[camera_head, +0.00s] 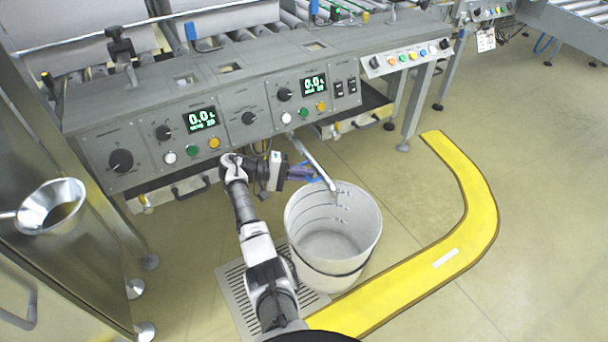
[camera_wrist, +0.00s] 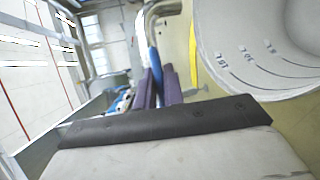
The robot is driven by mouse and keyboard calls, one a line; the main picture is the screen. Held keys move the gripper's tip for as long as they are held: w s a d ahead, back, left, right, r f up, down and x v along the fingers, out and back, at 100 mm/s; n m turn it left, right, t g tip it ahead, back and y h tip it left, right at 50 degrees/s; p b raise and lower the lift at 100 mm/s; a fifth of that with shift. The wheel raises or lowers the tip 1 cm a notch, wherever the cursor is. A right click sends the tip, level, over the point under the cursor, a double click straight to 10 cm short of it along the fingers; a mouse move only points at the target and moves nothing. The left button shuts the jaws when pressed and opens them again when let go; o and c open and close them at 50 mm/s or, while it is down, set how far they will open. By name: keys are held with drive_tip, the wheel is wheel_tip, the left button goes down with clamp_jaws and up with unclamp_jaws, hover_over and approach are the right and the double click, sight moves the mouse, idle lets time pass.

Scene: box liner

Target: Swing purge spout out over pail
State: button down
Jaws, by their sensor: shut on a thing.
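The purge spout (camera_head: 312,156) is a thin silver pipe reaching out from under the machine's front. Its outer end is at the far rim of the white pail (camera_head: 303,238), over the opening. In the wrist view the spout (camera_wrist: 143,27) is a bent chrome pipe with a blue grip (camera_wrist: 155,62). My gripper (camera_head: 311,173) is beside the spout's outer part, left of its end. In the wrist view my purple fingers (camera_wrist: 158,87) are shut on the blue grip. The open pail (camera_wrist: 225,55), with level marks inside, is on the right. Its visible inside looks empty.
The machine's grey control panel (camera_head: 225,112) with lit displays stands just behind. The pail stands beside a floor grate (camera_head: 236,290) and inside a curved yellow floor strip (camera_head: 470,190). A steel funnel (camera_head: 50,208) is at the left. Floor to the right is clear.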

drive_tip(key=shift+a, duration=0.15)
drive_tip(key=c, duration=1.5)
unclamp_jaws()
drive_tip(key=v, duration=0.7)
drive_tip(key=shift+a+r, duration=0.1)
drive_tip(key=shift+a, duration=0.1)
drive_tip(key=shift+s+d, duration=0.1)
